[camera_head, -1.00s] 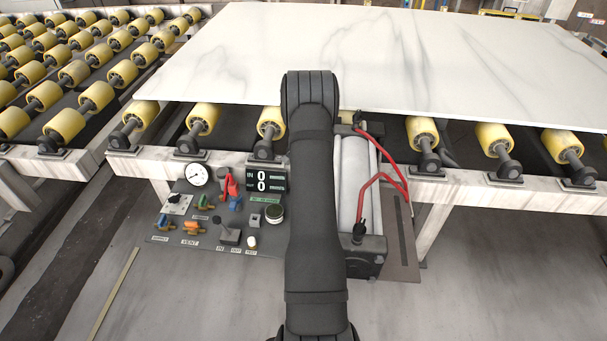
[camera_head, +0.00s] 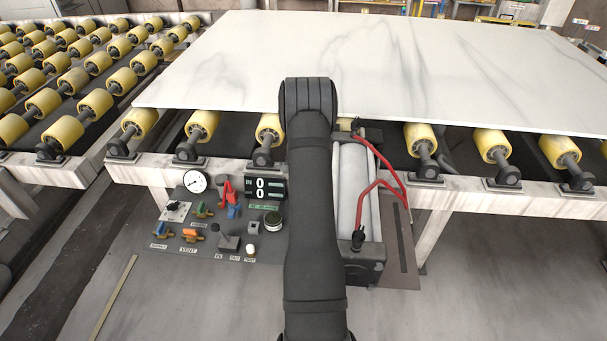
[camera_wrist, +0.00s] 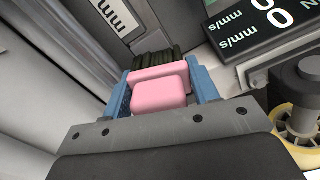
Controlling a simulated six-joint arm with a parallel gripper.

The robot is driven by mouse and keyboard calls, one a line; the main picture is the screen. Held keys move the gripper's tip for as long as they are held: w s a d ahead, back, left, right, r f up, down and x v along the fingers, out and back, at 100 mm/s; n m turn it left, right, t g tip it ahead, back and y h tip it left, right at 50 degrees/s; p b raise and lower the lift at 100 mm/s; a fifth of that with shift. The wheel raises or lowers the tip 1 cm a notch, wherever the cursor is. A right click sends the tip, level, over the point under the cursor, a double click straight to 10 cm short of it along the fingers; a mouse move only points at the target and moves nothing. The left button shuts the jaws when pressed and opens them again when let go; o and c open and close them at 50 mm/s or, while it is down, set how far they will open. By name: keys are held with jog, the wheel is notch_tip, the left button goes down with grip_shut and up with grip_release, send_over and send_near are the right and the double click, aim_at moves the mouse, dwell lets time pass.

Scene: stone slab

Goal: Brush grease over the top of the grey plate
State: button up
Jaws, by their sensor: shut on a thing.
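My gripper (camera_wrist: 165,82) shows in the wrist view with blue fingers shut on a brush (camera_wrist: 160,97). The brush has a pink body and dark bristles that point away from the wrist. Pale grey surfaces lie beyond the bristles, and I cannot tell whether they touch. In the head view my arm hides the gripper and brush. A flat grey plate (camera_head: 398,272) with a dark slot shows there, right of a white cylinder. I cannot tell for certain whether it is the task's plate. No grease can be made out.
The white cylinder (camera_head: 352,190) carries red hoses (camera_head: 384,184) beside my arm. A panel with levers, a gauge (camera_head: 195,182) and a display (camera_head: 263,189) stands to the left. The display also shows in the wrist view (camera_wrist: 265,28). A marble slab (camera_head: 370,62) lies on yellow rollers behind.

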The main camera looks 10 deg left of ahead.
jog(key=s, duration=0.3)
jog(key=shift+s, duration=0.15)
notch_tip(320, 180, up, 8)
dwell(0.5)
jog(key=shift+f, duration=0.15)
dwell(0.7)
jog(key=shift+f, duration=3.2)
jog(key=shift+w+f, duration=0.45)
jog(key=shift+f, duration=0.15)
jog(key=shift+w+f, duration=0.1)
jog(key=shift+w, duration=0.3)
jog(key=shift+c, duration=0.4)
jog(key=shift+w, duration=3.15)
jog(key=shift+s, duration=3.95)
notch_tip(320, 180, up, 8)
